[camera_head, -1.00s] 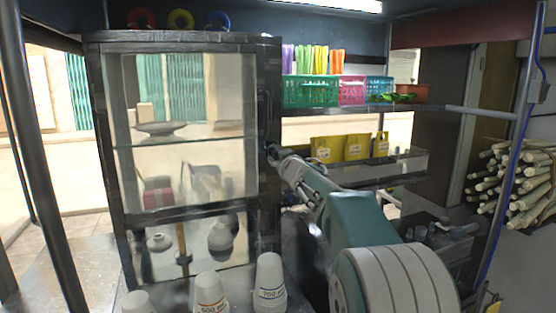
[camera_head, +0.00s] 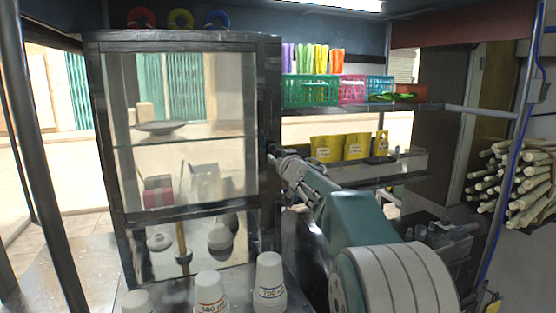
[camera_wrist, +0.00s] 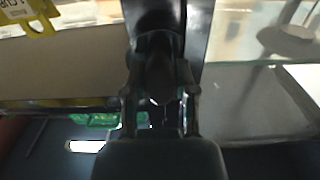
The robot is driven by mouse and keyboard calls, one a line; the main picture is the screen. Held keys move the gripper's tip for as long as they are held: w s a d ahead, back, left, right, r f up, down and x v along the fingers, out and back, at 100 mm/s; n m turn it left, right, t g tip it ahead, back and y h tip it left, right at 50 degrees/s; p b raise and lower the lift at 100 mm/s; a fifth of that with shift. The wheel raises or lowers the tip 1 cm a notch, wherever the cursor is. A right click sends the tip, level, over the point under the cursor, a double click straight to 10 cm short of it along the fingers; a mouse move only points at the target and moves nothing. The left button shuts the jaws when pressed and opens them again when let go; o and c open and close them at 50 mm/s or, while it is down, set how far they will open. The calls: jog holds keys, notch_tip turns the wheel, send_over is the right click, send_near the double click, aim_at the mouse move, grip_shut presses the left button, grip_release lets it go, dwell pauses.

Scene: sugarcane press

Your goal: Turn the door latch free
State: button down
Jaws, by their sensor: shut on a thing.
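The glass-fronted cabinet (camera_head: 270,100) has a dark frame and stands left of centre in the head view. Its door looks closed. My gripper (camera_head: 274,158) is at the right upright of the door frame in the head view, where the arm hides most of the latch. In the wrist view, the dark latch (camera_wrist: 159,75) stands out from the dark frame strip (camera_wrist: 196,35). The fingers of my gripper (camera_wrist: 160,112) are on both sides of it, shut on it. The dark tones blur its exact shape and angle.
White cups (camera_head: 270,284) stand in front of the cabinet. Coloured baskets (camera_head: 310,91) and yellow packets (camera_head: 327,149) sit on shelves to the right. Sugarcane stalks (camera_head: 520,185) are piled at the far right.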

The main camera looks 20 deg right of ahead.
jog(key=shift+c, duration=2)
grip_release()
jog(key=shift+w+f, duration=0.1)
jog(key=shift+f, duration=0.05)
jog(key=shift+s, duration=0.2)
jog(key=s, duration=1.1)
jog(key=shift+s, duration=0.3)
jog(key=shift+a, duration=0.1)
jog(key=s+a+f+g, duration=0.4)
jog(key=s+f, duration=0.3)
jog(key=s, duration=0.4)
jog(key=s+a+f+g, duration=0.4)
jog(key=s+a+f, duration=0.1)
jog(key=s, duration=0.6)
jog(key=s+a+f+g, duration=0.4)
jog(key=s+f, duration=0.4)
jog(key=s, duration=0.4)
jog(key=shift+a+f, duration=0.35)
jog(key=shift+a, duration=0.3)
